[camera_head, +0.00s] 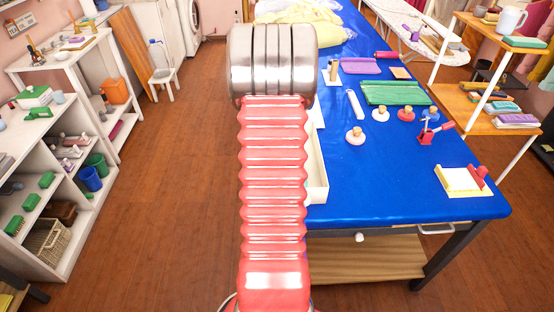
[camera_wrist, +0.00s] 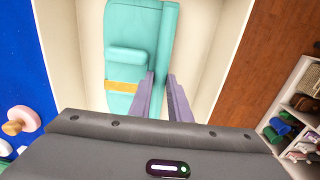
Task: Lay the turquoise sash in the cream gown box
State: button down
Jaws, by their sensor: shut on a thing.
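The cream gown box (camera_wrist: 208,40) fills most of the wrist view. In the head view its right side (camera_head: 317,180) shows at the left edge of the blue table, the rest hidden behind my arm. The turquoise sash (camera_wrist: 130,35) appears within the box's walls in the wrist view, folded, with a yellow-orange band across it. Its right-hand fold runs down to my gripper (camera_wrist: 160,76), whose two purple-grey fingers are shut on it. I cannot tell whether the sash touches the box floor. My gripper is hidden in the head view.
The blue-covered table (camera_head: 400,190) holds a green folded cloth (camera_head: 395,93), a red clamp-like tool (camera_head: 427,135), several knobbed discs and a cream pad with a red piece (camera_head: 460,180). White shelves (camera_head: 50,200) stand left. Wooden floor (camera_head: 170,200) between is clear.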

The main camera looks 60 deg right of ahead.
jog(key=shift+f, duration=0.2)
jog(key=c, duration=1.6)
grip_release()
jog(key=shift+c, duration=0.2)
notch_tip(320, 180, up, 12)
jog(key=shift+w+r, duration=0.15)
jog(key=shift+r, duration=0.1)
